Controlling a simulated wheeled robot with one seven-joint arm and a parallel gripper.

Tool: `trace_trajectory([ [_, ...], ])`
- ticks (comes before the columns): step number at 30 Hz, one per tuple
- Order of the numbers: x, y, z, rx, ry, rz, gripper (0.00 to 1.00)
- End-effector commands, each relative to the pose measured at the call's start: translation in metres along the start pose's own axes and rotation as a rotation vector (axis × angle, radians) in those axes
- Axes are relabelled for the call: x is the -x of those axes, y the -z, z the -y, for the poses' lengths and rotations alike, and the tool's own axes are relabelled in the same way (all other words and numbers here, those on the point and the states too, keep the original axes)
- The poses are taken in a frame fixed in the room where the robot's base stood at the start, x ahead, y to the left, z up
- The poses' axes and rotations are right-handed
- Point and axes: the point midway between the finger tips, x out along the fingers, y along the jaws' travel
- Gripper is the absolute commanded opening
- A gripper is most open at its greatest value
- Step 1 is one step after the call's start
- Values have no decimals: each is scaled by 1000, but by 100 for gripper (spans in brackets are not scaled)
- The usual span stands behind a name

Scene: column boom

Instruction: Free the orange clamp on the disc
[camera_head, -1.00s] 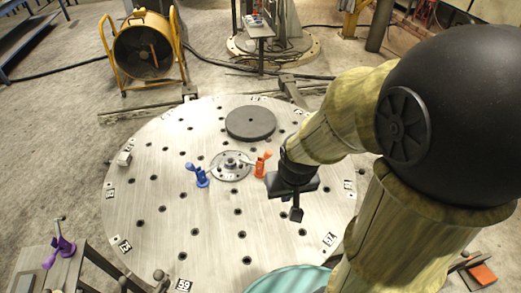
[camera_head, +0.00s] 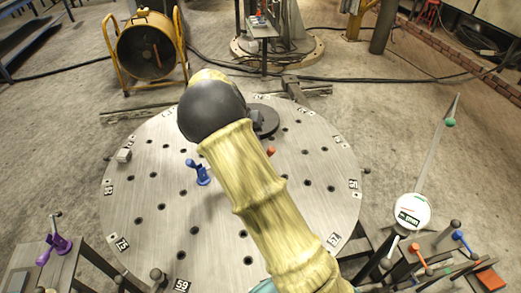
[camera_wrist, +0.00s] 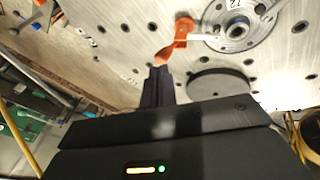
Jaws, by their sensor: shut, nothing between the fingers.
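The orange clamp (camera_wrist: 181,38) stands on the steel disc (camera_wrist: 112,20) in the wrist view. Its pale bar reaches right onto the rim of the round flange (camera_wrist: 240,27). In the head view only a small orange bit of the clamp (camera_head: 271,151) shows beside my arm; the flange is hidden. My gripper (camera_wrist: 160,70) is shut and empty, its dark fingertips close to the free end of the orange handle. I cannot tell whether they touch. My gripper is hidden behind my arm in the head view.
A blue clamp (camera_head: 199,172) stands on the disc left of my arm. A dark round plate (camera_wrist: 219,83) lies near the flange. A stand with a purple clamp (camera_head: 58,243) is front left; a round dial (camera_head: 411,212) and several coloured-handled tools are at right.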

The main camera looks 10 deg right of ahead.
Motion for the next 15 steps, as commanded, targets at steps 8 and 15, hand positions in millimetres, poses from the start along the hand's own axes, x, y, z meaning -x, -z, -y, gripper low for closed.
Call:
trace_trajectory([
  [8, 5, 17, 68, -14, -108, -135, 0],
  [15, 6, 18, 70, -16, -112, -140, 0],
])
